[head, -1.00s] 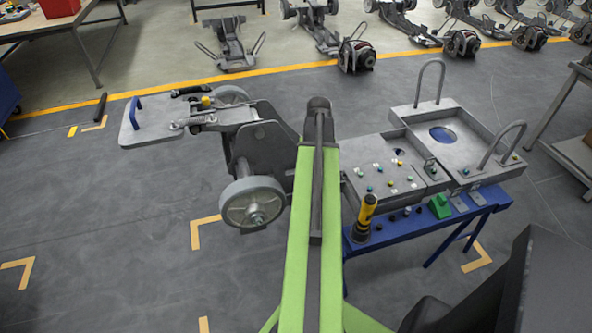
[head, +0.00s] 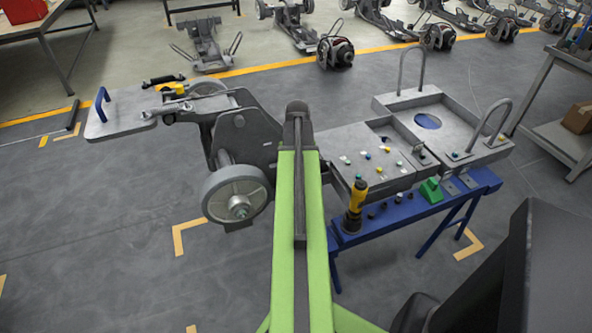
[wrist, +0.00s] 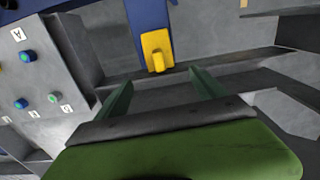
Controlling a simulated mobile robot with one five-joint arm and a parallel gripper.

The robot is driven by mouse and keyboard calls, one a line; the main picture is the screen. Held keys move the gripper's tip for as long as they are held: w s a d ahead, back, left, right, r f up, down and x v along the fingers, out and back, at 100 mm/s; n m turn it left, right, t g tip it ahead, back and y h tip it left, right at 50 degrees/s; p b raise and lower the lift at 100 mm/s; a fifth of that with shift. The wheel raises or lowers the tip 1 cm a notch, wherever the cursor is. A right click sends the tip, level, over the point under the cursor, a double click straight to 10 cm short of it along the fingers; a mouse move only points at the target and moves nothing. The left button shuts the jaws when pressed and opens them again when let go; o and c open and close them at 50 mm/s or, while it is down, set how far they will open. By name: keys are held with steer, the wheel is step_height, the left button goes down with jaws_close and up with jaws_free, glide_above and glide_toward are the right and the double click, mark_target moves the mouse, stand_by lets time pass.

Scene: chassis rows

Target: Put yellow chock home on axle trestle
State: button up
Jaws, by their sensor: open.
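A yellow piece with a raised knob (wrist: 157,50), which looks like the yellow chock, lies on a blue bar (wrist: 150,14) in the wrist view. My gripper (wrist: 160,82) has its two green fingers spread apart, with nothing between them. The yellow piece is just beyond the fingertips, roughly centred between them, and appears apart from them. In the head view my gripper is hidden behind my green arm. A small yellow thing (head: 172,90) shows by the far wheel of the grey chassis (head: 245,140). I cannot tell which part is the axle trestle.
A blue stand (head: 400,212) right of my arm carries grey trays (head: 375,150), a yellow-and-black handle (head: 355,205) and a green block (head: 430,190). In the wrist view a grey panel with blue and green knobs (wrist: 30,75) is at left.

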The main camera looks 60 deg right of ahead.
step_height(320, 180, down, 11)
steer(key=b, duration=0.9)
steer(key=shift+r, duration=0.1)
steer(key=c, duration=1.6)
steer(key=o, duration=1.6)
steer(key=shift+r, duration=0.1)
step_height(320, 180, up, 17)
steer(key=p, duration=1.7)
